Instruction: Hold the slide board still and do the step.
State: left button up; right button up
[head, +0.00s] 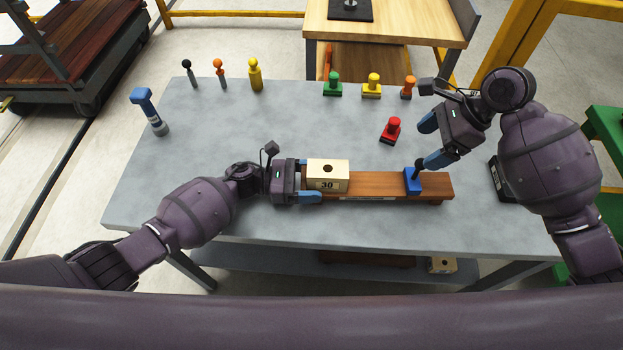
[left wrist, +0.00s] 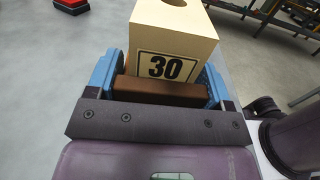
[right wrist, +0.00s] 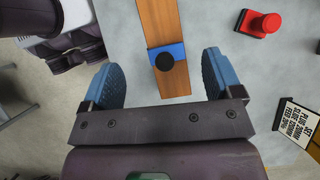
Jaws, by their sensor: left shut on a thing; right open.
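The brown slide board (head: 380,188) lies on the grey table, running left to right. A cream block marked 30 (head: 327,176) with a hole in its top sits on its left part. A blue slider (head: 412,183) with a black knob straddles the board near its right end. My left gripper (head: 308,186) is shut on the board's left end; the left wrist view shows the board end (left wrist: 160,92) between its blue fingers. My right gripper (head: 433,142) is open above the right end; in the right wrist view the slider (right wrist: 178,52) shows between its spread fingers, apart from both.
A red knobbed piece (head: 391,131) stands behind the board. Green (head: 332,86), yellow (head: 372,87) and orange (head: 408,87) ones stand at the back. Several pegs and a blue-headed tool (head: 150,112) stand back left. A lettered sign (right wrist: 300,125) shows in the right wrist view. The table's front left is clear.

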pick_arm(q)
jog(key=o, duration=1.2)
jog(key=shift+c, duration=0.2)
jog(key=a, duration=1.2)
